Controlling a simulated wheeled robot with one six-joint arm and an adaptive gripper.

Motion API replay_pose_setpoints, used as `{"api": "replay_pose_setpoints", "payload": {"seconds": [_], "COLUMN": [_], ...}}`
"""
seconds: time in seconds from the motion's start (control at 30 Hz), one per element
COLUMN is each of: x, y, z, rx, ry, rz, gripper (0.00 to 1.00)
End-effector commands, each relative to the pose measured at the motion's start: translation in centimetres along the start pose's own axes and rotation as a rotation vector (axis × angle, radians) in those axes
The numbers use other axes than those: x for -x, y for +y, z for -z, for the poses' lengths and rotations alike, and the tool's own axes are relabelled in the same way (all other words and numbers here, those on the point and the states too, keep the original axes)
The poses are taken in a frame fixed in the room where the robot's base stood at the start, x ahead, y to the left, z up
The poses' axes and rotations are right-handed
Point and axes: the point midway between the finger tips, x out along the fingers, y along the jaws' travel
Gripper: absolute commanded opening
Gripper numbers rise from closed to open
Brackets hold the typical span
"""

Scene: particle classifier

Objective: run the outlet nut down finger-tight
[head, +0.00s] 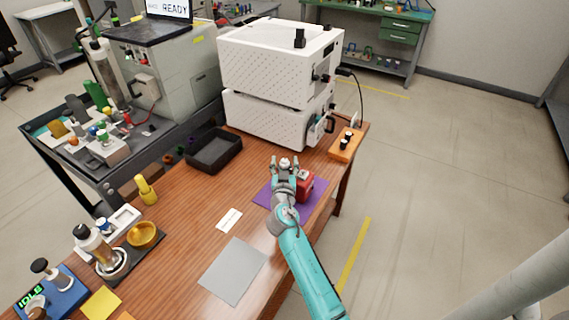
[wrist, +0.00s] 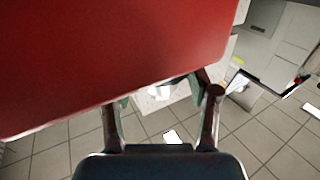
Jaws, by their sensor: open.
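My gripper (head: 285,163) is open above the purple mat (head: 264,190), near the front of the white perforated machine. In the wrist view its two fingers (wrist: 160,97) stand apart. A small pale part shows around the fingertips in the head view; I cannot tell if it is the outlet nut. A red block (head: 306,188) is on the purple mat, just right of my gripper and partly hidden by it. A large red surface (wrist: 110,50) fills the upper left of the wrist view, very close to the camera. I cannot pick out the outlet nut clearly.
Two stacked white perforated units (head: 265,118) stand behind my gripper. A black tray (head: 214,152) lies to their left and an orange block with black knobs (head: 346,146) to their right. A grey sheet (head: 232,270) and white card (head: 229,219) lie flat on the wooden table (head: 190,215).

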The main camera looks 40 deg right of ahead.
Motion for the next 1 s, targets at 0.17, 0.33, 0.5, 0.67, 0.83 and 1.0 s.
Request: {"api": "replay_pose_setpoints", "payload": {"seconds": [0.17,0.33,0.5,0.67,0.83,1.0], "x": [0.03,0.04,0.04,0.05,0.03,-0.01], "y": [-0.01,-0.01,-0.06,-0.17,-0.30,-0.32], "z": [0.00,0.00,0.00,0.02,0.06,0.08], "rx": [0.000,0.000,0.000,0.000,0.000,0.000], "ry": [0.000,0.000,0.000,0.000,0.001,0.001], "rz": [0.000,0.000,-0.006,-0.045,-0.136,-0.278], "gripper": [0.30,0.00,0.00,0.00,0.00,0.00]}}
